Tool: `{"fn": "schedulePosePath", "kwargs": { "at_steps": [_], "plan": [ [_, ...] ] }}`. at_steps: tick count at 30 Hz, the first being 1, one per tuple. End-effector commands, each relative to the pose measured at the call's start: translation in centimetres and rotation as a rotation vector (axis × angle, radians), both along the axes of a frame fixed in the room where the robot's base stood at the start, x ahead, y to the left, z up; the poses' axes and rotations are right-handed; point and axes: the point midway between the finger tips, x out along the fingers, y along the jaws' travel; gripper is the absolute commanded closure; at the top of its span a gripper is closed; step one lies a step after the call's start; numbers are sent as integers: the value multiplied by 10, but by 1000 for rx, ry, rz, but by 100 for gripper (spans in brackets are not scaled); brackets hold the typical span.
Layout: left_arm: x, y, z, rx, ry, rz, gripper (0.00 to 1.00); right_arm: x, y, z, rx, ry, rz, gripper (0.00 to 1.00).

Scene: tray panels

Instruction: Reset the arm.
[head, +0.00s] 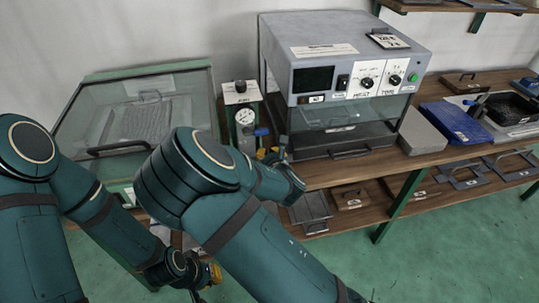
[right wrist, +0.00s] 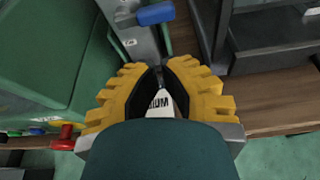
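My left gripper (head: 208,276) hangs low at the bottom of the head view, in front of the bench; only some yellow and dark finger parts show. My right arm bends across the middle of the head view. My right gripper (head: 272,155) is by the gauge stand, mostly hidden by the arm. In the right wrist view its yellow fingers (right wrist: 158,72) converge with dark pads close together. A white tag with partly hidden black lettering (right wrist: 159,103) shows between them; I cannot tell whether it is gripped or lies beyond.
The gauge stand (head: 241,98) has a blue lever (right wrist: 155,14). Left is a clear-lidded green cabinet (head: 75,84); right is a grey oven (head: 345,75). A blue case (head: 455,122) and grey block (head: 421,133) lie further right. A lower shelf holds plates. Green floor is clear at right.

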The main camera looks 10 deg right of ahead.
Motion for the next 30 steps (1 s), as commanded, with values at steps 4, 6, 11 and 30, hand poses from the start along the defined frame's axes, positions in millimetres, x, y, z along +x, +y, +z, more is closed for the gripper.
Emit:
{"fn": "schedulePosePath", "kwargs": {
  "at_steps": [4,6,11,30],
  "plan": [
    [0,0,0,0,0,0,100,0,0,0,0,0,0,100],
    [0,0,0,0,0,0,100,0,0,0,0,0,0,100],
    [0,0,0,0,0,0,100,-1,-1,-2,6,4,-5,100],
    [0,0,0,0,0,0,100,-171,-53,-184,1389,559,-1256,100]
  ]
}}
